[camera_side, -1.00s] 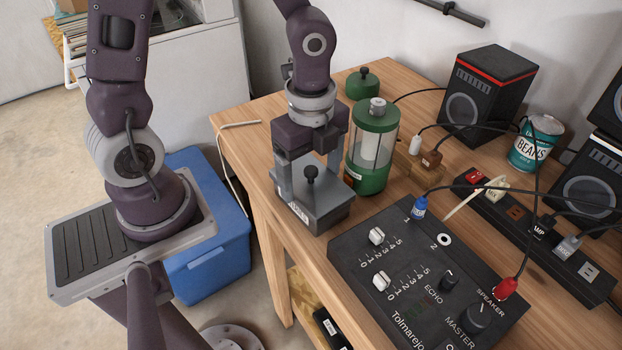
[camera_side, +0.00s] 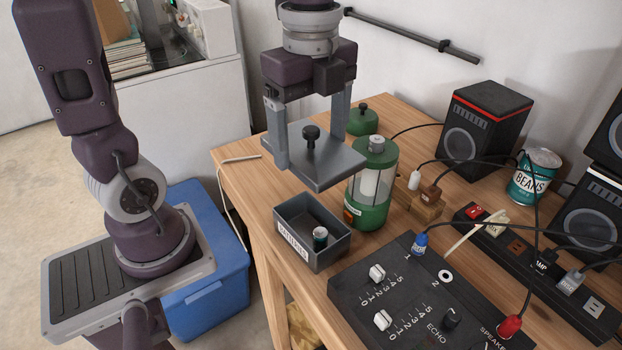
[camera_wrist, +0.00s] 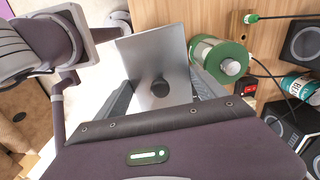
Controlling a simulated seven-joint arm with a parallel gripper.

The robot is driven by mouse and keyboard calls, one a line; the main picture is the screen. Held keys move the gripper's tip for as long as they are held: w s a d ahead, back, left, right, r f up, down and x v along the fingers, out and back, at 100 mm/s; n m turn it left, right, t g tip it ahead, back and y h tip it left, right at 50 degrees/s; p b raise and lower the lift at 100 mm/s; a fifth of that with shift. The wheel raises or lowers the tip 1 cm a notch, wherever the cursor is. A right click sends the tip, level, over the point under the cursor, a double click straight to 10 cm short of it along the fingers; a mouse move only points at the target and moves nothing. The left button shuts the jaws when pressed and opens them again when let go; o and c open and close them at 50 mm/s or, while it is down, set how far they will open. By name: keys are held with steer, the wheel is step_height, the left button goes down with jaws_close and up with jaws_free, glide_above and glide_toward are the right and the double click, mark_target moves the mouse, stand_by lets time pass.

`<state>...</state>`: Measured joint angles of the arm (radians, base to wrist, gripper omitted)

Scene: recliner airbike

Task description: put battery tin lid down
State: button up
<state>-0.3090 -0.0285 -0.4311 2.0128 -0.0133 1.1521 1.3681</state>
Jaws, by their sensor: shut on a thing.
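My gripper (camera_side: 308,135) is shut on the battery tin lid (camera_side: 330,168), a flat grey plate with a black knob. The fingers hold it by two opposite edges, raised above the table. The lid and knob also show in the wrist view (camera_wrist: 178,65), between the fingers. The battery tin (camera_side: 290,230), a grey box with a white label, stands uncovered on the table below the lid. A battery (camera_side: 320,237) stands upright inside it. The lid hides part of the table behind it.
A black mixer (camera_side: 420,300) with cables lies in front right of the tin. A power strip (camera_side: 540,250), speakers and a beans can (camera_side: 533,175) stand to the right. Bare wood (camera_side: 250,175) lies left of the lid.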

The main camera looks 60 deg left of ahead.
steer(key=r, duration=0.1)
steer(key=w+r, duration=0.1)
steer(key=r+n, duration=0.1)
steer(key=shift+w+a+r, duration=0.15)
steer(key=shift+w, duration=0.15)
steer(key=w+a+f+n, duration=0.3)
steer(key=w+a+n, duration=0.1)
steer(key=w+n, duration=0.5)
steer(key=w+a+f+n, duration=0.35)
steer(key=w+n, duration=0.35)
steer(key=w, duration=0.5)
glide_above(298, 184)
step_height(298, 184, down, 6)
step_height(298, 184, down, 10)
steer(key=shift+d+r, duration=0.1)
steer(key=shift+d, duration=0.05)
steer(key=shift+f, duration=0.3)
